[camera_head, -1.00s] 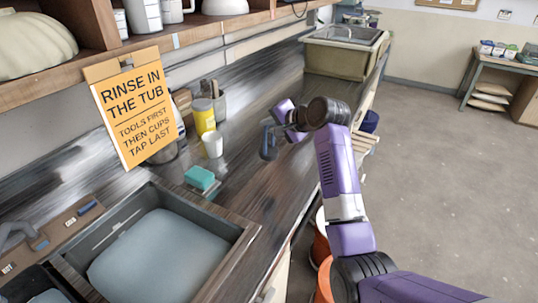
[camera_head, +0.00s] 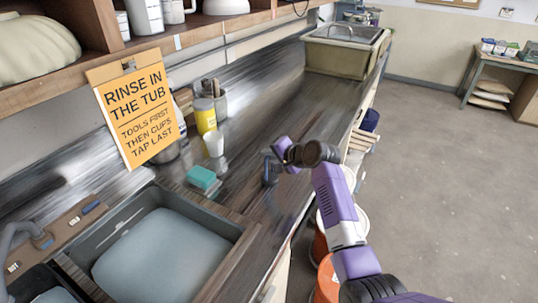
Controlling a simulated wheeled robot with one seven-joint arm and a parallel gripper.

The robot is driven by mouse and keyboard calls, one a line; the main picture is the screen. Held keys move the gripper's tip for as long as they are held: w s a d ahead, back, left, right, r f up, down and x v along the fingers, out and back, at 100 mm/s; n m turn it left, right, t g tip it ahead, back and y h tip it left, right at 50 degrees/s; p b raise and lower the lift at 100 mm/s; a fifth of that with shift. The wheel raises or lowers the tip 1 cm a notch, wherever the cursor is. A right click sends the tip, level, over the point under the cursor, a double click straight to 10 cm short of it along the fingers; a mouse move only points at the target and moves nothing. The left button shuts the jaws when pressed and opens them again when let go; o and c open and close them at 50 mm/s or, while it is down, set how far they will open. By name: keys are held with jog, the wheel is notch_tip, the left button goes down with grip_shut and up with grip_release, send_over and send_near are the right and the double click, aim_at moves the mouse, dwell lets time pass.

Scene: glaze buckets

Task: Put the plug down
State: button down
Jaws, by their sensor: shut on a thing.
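My gripper (camera_head: 270,172) is in the camera_head view, low over the dark wood counter (camera_head: 290,115), right of the teal sponge. It is shut on the plug, a small dark thing that I can hardly tell from the dark fingers. I cannot tell whether the plug touches the counter. The sink tub (camera_head: 235,258) at the lower left holds grey-blue water (camera_head: 160,258).
A teal sponge (camera_head: 202,178), a white cup (camera_head: 214,144) and a yellow container (camera_head: 205,117) stand left of my gripper. An orange sign (camera_head: 138,110) leans behind. A basin (camera_head: 343,55) is at the far end. Orange buckets (camera_head: 327,281) stand right of the counter.

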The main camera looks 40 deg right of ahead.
jog(key=shift+f, duration=0.1)
jog(key=c, duration=1.5)
grip_release()
jog(key=shift+o, duration=0.2)
jog(key=shift+r, duration=0.25)
jog(key=b+v, duration=0.1)
jog(key=v, duration=1.1)
jog(key=shift+f, duration=0.1)
